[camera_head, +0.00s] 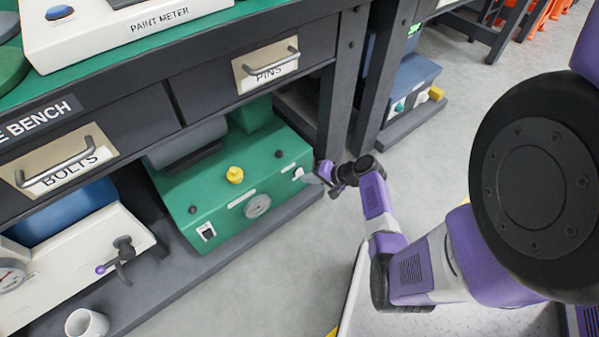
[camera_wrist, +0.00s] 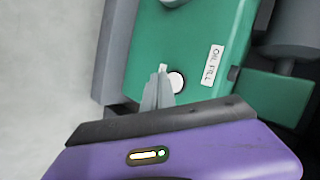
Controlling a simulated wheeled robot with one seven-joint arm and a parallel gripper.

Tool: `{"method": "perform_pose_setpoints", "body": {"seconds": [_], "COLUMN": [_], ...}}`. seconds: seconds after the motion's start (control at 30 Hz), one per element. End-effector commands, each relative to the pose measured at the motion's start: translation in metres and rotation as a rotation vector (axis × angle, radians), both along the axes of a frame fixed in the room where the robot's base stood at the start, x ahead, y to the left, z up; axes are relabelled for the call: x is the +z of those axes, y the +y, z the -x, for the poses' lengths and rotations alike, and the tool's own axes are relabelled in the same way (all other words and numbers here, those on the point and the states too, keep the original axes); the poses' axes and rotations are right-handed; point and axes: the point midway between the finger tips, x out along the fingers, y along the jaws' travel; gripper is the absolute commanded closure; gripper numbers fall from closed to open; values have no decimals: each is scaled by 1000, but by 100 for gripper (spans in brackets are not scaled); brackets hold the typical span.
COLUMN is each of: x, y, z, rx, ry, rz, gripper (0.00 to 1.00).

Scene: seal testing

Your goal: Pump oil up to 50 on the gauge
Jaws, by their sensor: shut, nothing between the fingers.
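The green oil machine (camera_head: 185,196) sits on the low shelf under the bench. My gripper (camera_head: 318,173) is at the machine's right end, beside a small white button (camera_head: 298,173). In the wrist view my closed fingers (camera_wrist: 160,84) point at the green face, just left of the round white button (camera_wrist: 176,82). An "OIL FILL" label (camera_wrist: 213,65) is right of it. I cannot tell whether the fingertips touch the button.
Drawers marked BOLTS (camera_head: 68,168) and PINS (camera_head: 270,68) overhang the machine. A bench leg (camera_head: 340,90) stands close behind my gripper. On the left are a white unit with a lever (camera_head: 124,246) and a white mug (camera_head: 86,323). The floor in front is clear.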

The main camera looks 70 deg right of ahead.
Motion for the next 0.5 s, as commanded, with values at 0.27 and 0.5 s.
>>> {"method": "perform_pose_setpoints", "body": {"seconds": [0.27,0.5], "x": [1,1], "y": [10,22], "z": [16,34], "rx": [-2,0], "ry": [0,1], "rz": [-2,-3], "gripper": [100,100]}}
